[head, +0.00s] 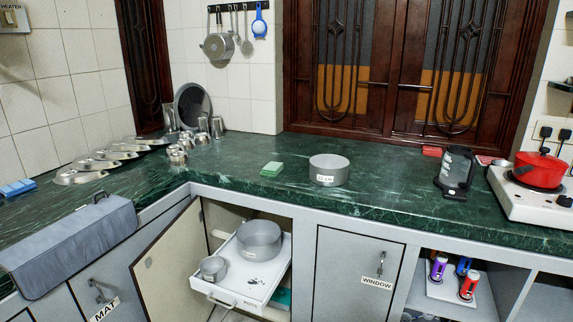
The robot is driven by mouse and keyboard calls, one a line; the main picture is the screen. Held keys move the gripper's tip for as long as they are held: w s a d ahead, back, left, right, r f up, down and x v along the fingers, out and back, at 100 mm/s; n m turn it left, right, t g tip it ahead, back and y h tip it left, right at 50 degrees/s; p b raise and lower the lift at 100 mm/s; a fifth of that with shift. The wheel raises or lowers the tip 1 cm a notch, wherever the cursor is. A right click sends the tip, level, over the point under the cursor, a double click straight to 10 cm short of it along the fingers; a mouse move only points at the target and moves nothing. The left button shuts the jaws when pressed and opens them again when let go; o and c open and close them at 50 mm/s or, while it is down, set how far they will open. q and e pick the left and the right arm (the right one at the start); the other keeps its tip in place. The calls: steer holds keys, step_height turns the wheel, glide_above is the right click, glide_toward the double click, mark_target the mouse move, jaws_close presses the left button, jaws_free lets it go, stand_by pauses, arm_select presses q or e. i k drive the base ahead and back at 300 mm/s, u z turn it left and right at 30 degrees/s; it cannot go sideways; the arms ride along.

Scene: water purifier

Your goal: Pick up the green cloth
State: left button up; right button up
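A small, flat, folded-looking green piece (271,169) lies on the dark green marble counter (385,180), near its middle. It looks like the green cloth, though at this size I cannot rule out a sponge. It is just left of a round metal pot (329,170) and apart from it. Nothing covers it. Neither of my grippers shows in the head view.
Below, a cabinet door (160,265) stands open beside a pulled-out white drawer (243,272) holding metal pots. A grey padded-looking thing (70,243) hangs over the left counter edge.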

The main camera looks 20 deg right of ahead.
mark_target(272, 170)
steer(key=z, duration=2.35)
steer(key=i, duration=2)
steer(key=u, duration=3.35)
steer(key=i, duration=0.95)
steer(key=z, duration=0.05)
